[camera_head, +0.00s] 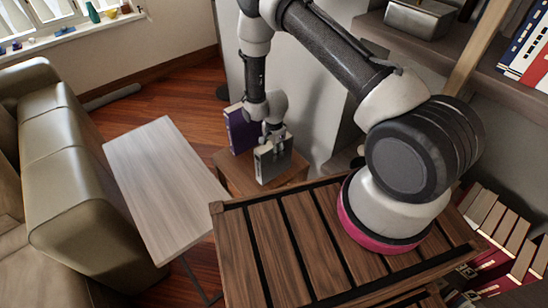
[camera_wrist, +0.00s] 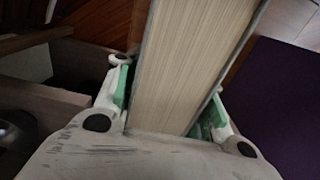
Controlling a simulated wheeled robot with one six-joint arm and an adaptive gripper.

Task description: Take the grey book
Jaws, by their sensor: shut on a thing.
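The grey book (camera_head: 273,161) stands upright in the head view, over or on a small wooden stand (camera_head: 228,169); I cannot tell if it touches the wood. My gripper (camera_head: 273,136) is above it and shut on its upper part. In the wrist view the book's cream page edges (camera_wrist: 193,65) lie between the two green-padded fingers of my gripper (camera_wrist: 165,98), one against each cover. The lower end of the book is out of the wrist view.
A purple book (camera_head: 240,128) stands on the stand just behind and left of the grey book; its purple cover (camera_wrist: 275,100) fills the right of the wrist view. A pale side table (camera_head: 165,180) and a sofa (camera_head: 90,170) are at left. Bookshelves (camera_head: 490,80) are at right.

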